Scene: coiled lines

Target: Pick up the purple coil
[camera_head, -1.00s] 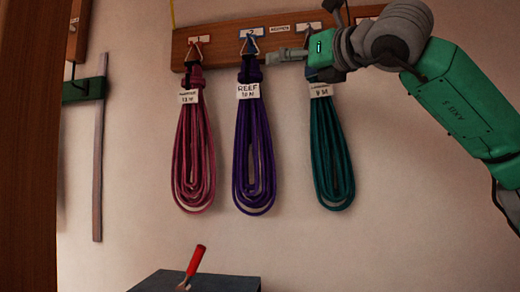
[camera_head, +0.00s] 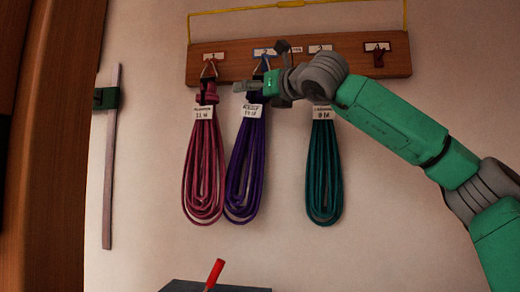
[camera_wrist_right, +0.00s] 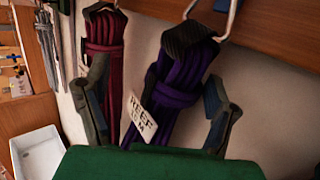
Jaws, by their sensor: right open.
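The purple coil (camera_head: 243,180) hangs from a metal hook on the wooden board, with a white tag reading REEF. In the head view it slants, its lower end close to the pink coil; I cannot tell if they touch. My right gripper (camera_head: 258,88) is at the coil's top, partly covering it. In the right wrist view, the purple coil (camera_wrist_right: 188,72) is between the open fingers of my right gripper (camera_wrist_right: 157,112), and its dark top wrap is still on the hook. The left gripper is not in view.
The pink coil (camera_head: 203,175) hangs close on the left, the teal coil (camera_head: 323,175) on the right. The wooden board (camera_head: 395,66) has an empty hook at right. A dark surface (camera_head: 235,289) with a red-handled tool (camera_head: 215,272) is below. A white bin (camera_wrist_right: 38,152) shows in the wrist view.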

